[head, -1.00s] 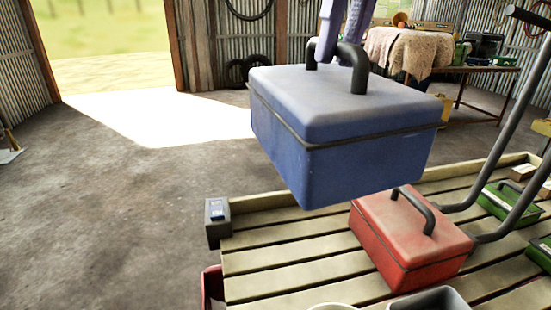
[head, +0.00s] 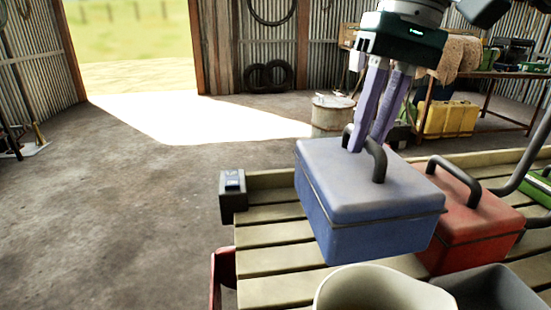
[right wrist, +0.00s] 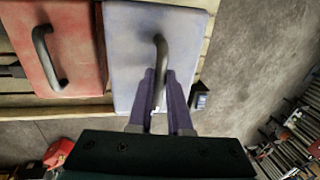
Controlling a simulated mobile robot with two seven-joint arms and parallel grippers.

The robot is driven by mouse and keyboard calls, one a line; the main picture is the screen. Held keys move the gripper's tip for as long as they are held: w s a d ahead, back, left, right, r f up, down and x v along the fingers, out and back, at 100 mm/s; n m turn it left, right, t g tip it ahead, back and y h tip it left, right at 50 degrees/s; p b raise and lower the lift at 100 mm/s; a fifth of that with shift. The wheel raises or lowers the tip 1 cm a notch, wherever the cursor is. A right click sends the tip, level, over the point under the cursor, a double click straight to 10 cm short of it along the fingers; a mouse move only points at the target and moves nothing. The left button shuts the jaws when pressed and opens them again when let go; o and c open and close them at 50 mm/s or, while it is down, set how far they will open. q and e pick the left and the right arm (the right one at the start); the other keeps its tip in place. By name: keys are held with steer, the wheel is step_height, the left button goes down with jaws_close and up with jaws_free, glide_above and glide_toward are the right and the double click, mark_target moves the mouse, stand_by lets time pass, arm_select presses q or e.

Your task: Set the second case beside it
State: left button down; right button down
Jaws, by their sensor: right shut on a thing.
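The blue case (head: 335,215) hangs upright or stands low over the slatted deck (head: 262,257); I cannot tell whether its base touches the slats. My right gripper (head: 368,142) is above it, its purple fingers shut on the case's dark handle. The red case (head: 490,222) sits on the deck just to the right of the blue one and is partly hidden by it. In the right wrist view the blue case (right wrist: 195,42) and the red case (right wrist: 65,25) lie side by side, very close, with their handles up. My left gripper is not in view.
A pale round container (head: 375,290) and a dark grey bin (head: 490,290) are at the near edge. A small dark box (head: 232,203) sits at the deck's left corner. Bare slats lie left of the blue case. A drum (head: 331,117) stands behind.

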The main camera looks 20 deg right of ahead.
mark_target(365, 163)
steer(key=shift+f, duration=2.75)
steer(key=shift+f, duration=0.1)
steer(key=c, duration=1.3)
jaws_free()
steer(key=shift+f, duration=0.15)
steer(key=o, duration=0.5)
steer(key=shift+c, duration=0.2)
steer(key=shift+r, duration=0.35)
step_height(365, 163, up, 12)
steer(key=d, duration=0.2)
steer(key=shift+s+d+f, duration=0.15)
steer(key=shift+s+f, duration=0.1)
